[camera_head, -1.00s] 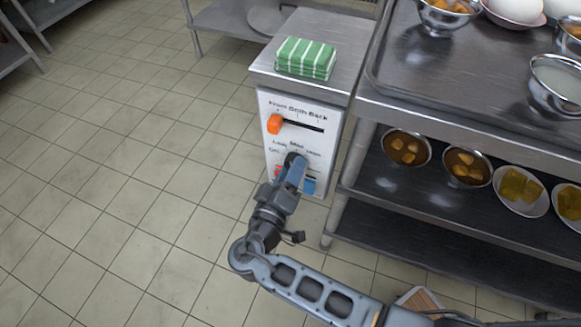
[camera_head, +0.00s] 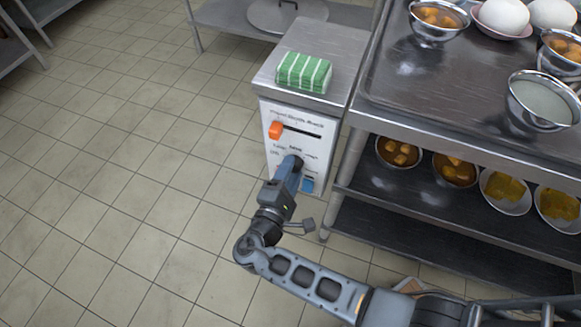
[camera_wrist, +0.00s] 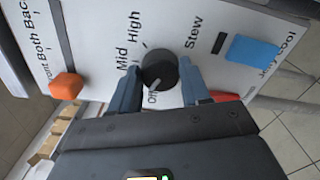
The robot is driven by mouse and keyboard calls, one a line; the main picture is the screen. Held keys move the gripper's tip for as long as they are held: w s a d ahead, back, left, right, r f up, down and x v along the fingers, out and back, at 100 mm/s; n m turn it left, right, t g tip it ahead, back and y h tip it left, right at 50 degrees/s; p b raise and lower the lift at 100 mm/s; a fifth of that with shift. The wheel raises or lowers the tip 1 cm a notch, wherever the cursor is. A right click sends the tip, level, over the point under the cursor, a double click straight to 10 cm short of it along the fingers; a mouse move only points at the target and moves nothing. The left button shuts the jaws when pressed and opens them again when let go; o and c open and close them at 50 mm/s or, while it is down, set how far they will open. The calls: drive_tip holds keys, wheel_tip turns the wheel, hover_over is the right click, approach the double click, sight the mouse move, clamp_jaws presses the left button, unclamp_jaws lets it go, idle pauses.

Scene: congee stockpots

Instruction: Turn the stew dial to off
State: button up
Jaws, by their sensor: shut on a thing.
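The stew dial (camera_wrist: 158,70) is a round black knob on a white control panel (camera_head: 286,143), with "Stew" printed beside it and "Off", "Mid" and "High" around it. A light mark on the dial lies on the side by the "Off" label. My gripper (camera_wrist: 160,83) is shut on the dial, with one blue-grey finger on either side of it. In the head view my gripper (camera_head: 294,163) covers the dial.
An orange slider (camera_head: 275,130) is above the dial; it shows in the wrist view (camera_wrist: 66,86). A blue switch (camera_wrist: 252,50) and a partly hidden red one (camera_wrist: 224,96) are close by. A green striped cloth (camera_head: 304,72) lies on top. A steel shelf (camera_head: 440,133) with bowls stands right.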

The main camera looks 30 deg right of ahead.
drive_tip(key=n+p, duration=0.2)
drive_tip(key=n, duration=0.2)
drive_tip(key=shift+a+n, duration=0.1)
drive_tip(key=shift+n, duration=0.2)
idle(0.5)
drive_tip(key=o, duration=1.1)
drive_tip(key=shift+c, duration=0.2)
drive_tip(key=v, duration=0.7)
drive_tip(key=shift+s+a, duration=0.2)
drive_tip(key=shift+a, duration=0.1)
